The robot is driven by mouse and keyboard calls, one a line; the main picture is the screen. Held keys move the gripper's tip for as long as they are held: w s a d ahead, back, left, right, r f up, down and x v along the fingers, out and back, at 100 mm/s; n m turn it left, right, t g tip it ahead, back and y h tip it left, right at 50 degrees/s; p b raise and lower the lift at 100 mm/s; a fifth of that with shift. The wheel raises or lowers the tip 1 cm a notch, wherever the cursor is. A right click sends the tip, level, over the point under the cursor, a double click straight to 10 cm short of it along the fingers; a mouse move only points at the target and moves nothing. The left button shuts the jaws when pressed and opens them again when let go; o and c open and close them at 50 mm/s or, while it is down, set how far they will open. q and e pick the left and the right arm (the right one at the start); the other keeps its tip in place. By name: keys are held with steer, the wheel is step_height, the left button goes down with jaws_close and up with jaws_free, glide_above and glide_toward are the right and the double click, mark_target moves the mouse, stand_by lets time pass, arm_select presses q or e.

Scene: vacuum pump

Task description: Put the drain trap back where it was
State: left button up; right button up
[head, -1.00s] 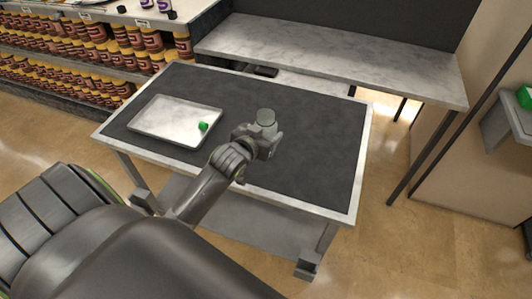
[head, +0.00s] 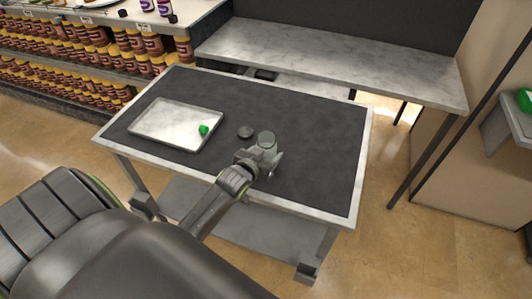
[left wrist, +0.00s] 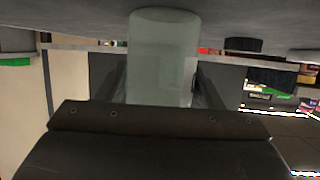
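A translucent grey-green cylinder (head: 267,141), which I take to be the drain trap, is in my left gripper (head: 264,160) near the middle of the table. In the left wrist view the cylinder (left wrist: 163,58) sits between the two fingers, which touch or nearly touch its sides. The cylinder is close to the dark tabletop; I cannot tell whether it touches. A dark round disc (head: 245,132) lies on the table just left of the cylinder. My right gripper is not in view.
A shallow metal tray (head: 165,112) lies on the left of the dark-topped table (head: 315,150), with a small green piece (head: 203,129) at its right side. The table's right part is clear. A marble-topped counter (head: 330,52) stands behind, and shelves of jars (head: 100,50) at the back left.

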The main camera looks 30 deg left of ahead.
arm_select(q)
steer(key=o, duration=0.3)
steer(key=shift+r, duration=0.1)
steer(key=shift+s+r, duration=0.1)
steer(key=v, duration=1.1)
steer(key=shift+s+r+b, duration=0.15)
steer(key=shift+s+b, duration=0.15)
steer(key=shift+s, duration=0.05)
